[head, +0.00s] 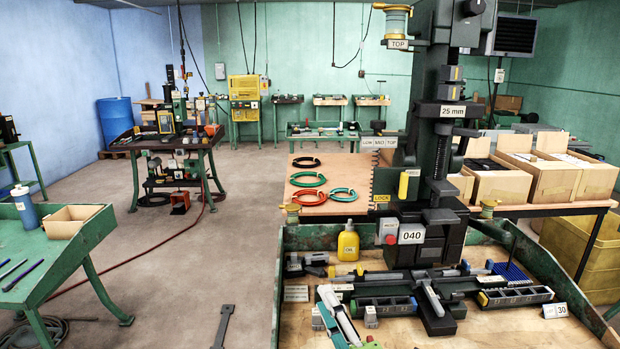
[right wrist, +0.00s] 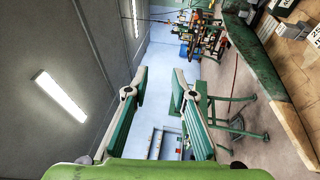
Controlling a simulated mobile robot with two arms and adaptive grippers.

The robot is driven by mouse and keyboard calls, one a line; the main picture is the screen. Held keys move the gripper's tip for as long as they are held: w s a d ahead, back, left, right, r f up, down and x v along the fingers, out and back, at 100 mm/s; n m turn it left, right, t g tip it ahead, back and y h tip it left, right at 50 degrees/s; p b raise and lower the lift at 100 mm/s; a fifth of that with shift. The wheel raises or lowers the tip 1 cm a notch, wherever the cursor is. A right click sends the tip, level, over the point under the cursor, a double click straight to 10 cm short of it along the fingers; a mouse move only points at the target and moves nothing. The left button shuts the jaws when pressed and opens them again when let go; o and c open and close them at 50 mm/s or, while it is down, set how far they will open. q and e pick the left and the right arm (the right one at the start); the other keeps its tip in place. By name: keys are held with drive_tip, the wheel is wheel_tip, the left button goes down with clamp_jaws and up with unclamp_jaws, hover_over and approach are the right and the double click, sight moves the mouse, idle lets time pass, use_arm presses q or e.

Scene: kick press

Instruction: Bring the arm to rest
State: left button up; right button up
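My right gripper (head: 327,302), with white and green fingers, shows at the bottom of the head view, in front of the tool-covered bench top. In the right wrist view its two fingers (right wrist: 160,78) stand apart with nothing between them. That view is turned on its side and shows the room beyond the fingers. My left gripper is not in view.
The green-edged bench (head: 283,330) holds several tools, a yellow oil bottle (head: 348,243) and a black divided tray (head: 515,296). Cardboard boxes (head: 505,184) stand at the right. A green table (head: 75,247) stands at the left. The floor (head: 200,270) between is largely open.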

drive_tip(key=s+d+f+m+g+h, duration=0.45)
drive_tip(key=d+f+m, duration=0.25)
drive_tip(key=f, duration=0.3)
drive_tip(key=s+d+f+m+g+h, duration=0.3)
drive_tip(key=s+d+f+m, duration=0.35)
drive_tip(key=f, duration=0.35)
drive_tip(key=s+d+f+m+g, duration=0.2)
drive_tip(key=s+f+m+g, duration=0.2)
drive_tip(key=s, duration=0.5)
drive_tip(key=s+d+f+m+g, duration=0.25)
drive_tip(key=s+f+g, duration=0.2)
drive_tip(key=s, duration=0.55)
wheel_tip(320, 180, down, 29)
drive_tip(key=s+b, duration=0.2)
drive_tip(key=s+d+f+g+b, duration=0.1)
drive_tip(key=s+d+f, duration=0.1)
drive_tip(key=s+f, duration=1.4)
drive_tip(key=shift+s+f+g, duration=0.15)
drive_tip(key=shift+f+g, duration=0.15)
